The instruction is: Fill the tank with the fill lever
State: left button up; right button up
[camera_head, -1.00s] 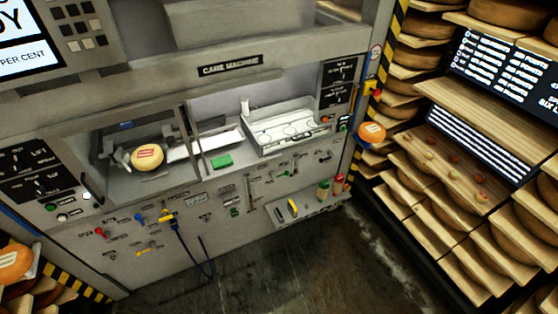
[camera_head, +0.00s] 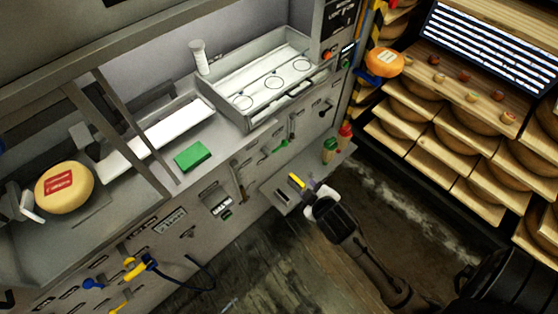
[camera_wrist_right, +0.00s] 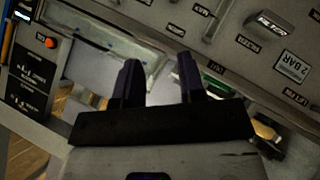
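My right gripper (camera_head: 312,188) hangs in front of the machine's lower front panel, over the small shelf. In the right wrist view its two dark fingers (camera_wrist_right: 158,80) stand apart with nothing held between them. A lever with a green handle (camera_head: 279,147) is on the panel below a white basin (camera_head: 240,107) with ring marks, up and left of the gripper. I cannot read which lever is the fill lever or tell for sure which part is the tank.
A small shelf (camera_head: 272,191) holds a yellow-handled tool (camera_head: 296,181) and bottles with green (camera_head: 329,150) and red (camera_head: 345,131) parts. A cheese wheel (camera_head: 64,188) sits in the left bay. A green block (camera_head: 193,156) lies on the ledge. Cheese racks stand at right.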

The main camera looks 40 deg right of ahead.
jog(key=w+d+f+n+t+h+b, duration=0.1)
jog(key=w+d+f+b, duration=0.1)
jog(key=w+f+b, duration=0.4)
jog(key=n+t+h+b, duration=0.1)
jog(key=n+t+b, duration=0.7)
jog(key=b, duration=1.8)
send_near(279, 147)
jog(key=b+x, duration=0.1)
jog(key=x, duration=0.2)
jog(key=b+x, duration=0.1)
jog(key=x, duration=0.2)
jog(key=b+x, duration=0.2)
jog(key=x, duration=0.2)
jog(key=shift+f, duration=0.3)
pick_arm(q)
notch_tip(279, 147, down, 39)
jog(key=shift+w, duration=0.2)
jog(key=shift+r, duration=0.1)
jog(key=shift+a, duration=0.1)
pick_arm(e)
grip_shut()
